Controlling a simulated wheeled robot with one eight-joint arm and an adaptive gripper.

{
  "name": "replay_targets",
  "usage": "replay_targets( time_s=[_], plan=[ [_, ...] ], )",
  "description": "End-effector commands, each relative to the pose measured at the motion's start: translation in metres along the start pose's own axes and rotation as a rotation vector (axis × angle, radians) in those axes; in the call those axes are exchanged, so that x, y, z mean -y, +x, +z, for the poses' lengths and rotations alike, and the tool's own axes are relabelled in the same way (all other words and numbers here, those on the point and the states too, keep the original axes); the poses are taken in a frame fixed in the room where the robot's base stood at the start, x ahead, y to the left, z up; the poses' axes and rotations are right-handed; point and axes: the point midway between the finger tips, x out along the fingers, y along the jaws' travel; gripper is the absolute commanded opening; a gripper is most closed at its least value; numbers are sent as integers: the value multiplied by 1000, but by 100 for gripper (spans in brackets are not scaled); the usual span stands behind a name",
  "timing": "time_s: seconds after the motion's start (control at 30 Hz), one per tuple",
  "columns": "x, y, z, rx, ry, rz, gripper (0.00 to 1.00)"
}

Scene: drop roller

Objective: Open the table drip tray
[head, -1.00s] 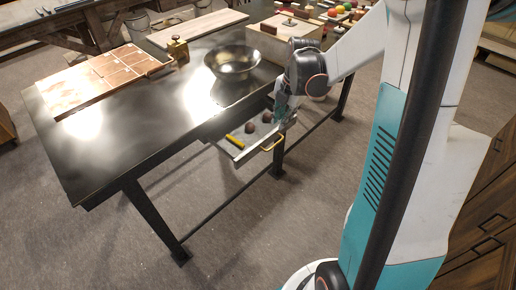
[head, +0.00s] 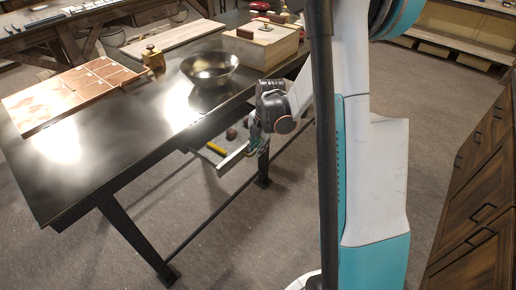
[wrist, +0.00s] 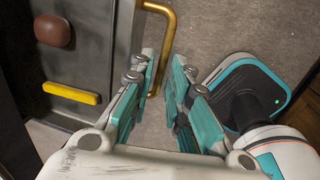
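The drip tray (head: 233,159) is a shallow grey drawer, pulled partly out from under the dark table (head: 120,135). A yellow bar (head: 216,148) and a brown rounded lump (head: 231,134) lie in it. The wrist view shows the tray (wrist: 88,82) at left, with the yellow bar and a brown lump. Its curved brass handle (wrist: 168,45) reaches the gap between my fingers, beside the left finger. My gripper (wrist: 167,100) is open; the fingers are apart and contact with the handle cannot be told. In the head view my gripper (head: 257,143) is at the tray front and hides the handle.
A metal bowl (head: 210,72), a copper-coloured panel (head: 72,92), a small brass item (head: 153,60) and a wooden box (head: 265,46) stand on the table. Wooden drawers (head: 477,190) stand at right. Table legs and a low crossbar are below; the floor in front is clear.

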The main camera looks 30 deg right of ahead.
Motion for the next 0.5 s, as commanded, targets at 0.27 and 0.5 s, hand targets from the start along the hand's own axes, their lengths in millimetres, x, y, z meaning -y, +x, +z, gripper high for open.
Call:
replay_targets(
  time_s=[0.27, 0.5],
  plan=[
    [0, 0, 0, 0, 0, 0, 12],
    [0, 0, 0, 0, 0, 0, 0]
  ],
)
